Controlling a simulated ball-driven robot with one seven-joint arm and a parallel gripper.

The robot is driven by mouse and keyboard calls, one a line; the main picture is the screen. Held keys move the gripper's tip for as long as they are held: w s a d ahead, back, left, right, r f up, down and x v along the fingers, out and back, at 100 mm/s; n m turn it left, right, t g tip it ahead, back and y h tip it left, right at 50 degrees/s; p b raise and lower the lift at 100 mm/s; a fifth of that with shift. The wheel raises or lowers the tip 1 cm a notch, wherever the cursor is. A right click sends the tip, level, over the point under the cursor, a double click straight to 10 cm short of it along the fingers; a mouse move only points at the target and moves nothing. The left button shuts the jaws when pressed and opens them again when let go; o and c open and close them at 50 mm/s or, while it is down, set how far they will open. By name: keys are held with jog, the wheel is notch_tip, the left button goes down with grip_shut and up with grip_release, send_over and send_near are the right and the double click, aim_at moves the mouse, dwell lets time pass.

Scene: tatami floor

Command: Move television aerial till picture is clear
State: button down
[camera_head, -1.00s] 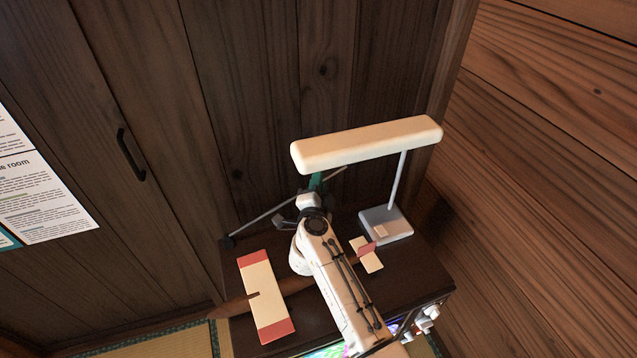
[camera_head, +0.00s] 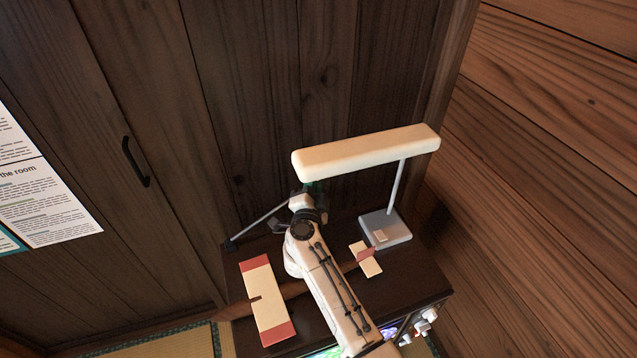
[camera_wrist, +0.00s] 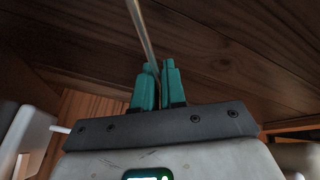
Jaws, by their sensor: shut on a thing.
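The television (camera_head: 411,281) is a dark box seen from above; a sliver of coloured screen (camera_head: 385,332) shows at its front edge, too little to tell whether the picture is clear. The aerial (camera_head: 262,221) is a thin metal rod rising from a small dark foot at the television's back left corner. My gripper (camera_head: 313,186) is by the rod's upper part, under the lamp shade, mostly hidden by my wrist. In the wrist view, my gripper's teal fingers (camera_wrist: 158,84) are shut on the aerial rod (camera_wrist: 143,32), which runs up beyond them.
A desk lamp stands on the television; its long cream shade (camera_head: 365,152) hangs close above my gripper. A toy aeroplane with red-tipped cream wings (camera_head: 265,300) lies under my arm. Wooden walls close off the back and right.

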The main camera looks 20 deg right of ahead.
jog(key=a+r, duration=0.1)
jog(key=a+r+n+p, duration=0.1)
jog(key=r, duration=0.1)
jog(key=a+r+n+t+p, duration=0.1)
jog(key=r, duration=0.1)
jog(key=shift+a, duration=0.35)
jog(key=shift+a+r+n+p, duration=0.3)
jog(key=shift+a+n+p, duration=0.1)
jog(key=shift+a+n, duration=0.1)
jog(key=shift+d, duration=0.1)
jog(key=c, duration=1.3)
grip_release()
jog(key=p+v, duration=0.1)
jog(key=v, duration=1)
jog(key=shift+d+f, duration=0.1)
jog(key=shift+w, duration=0.1)
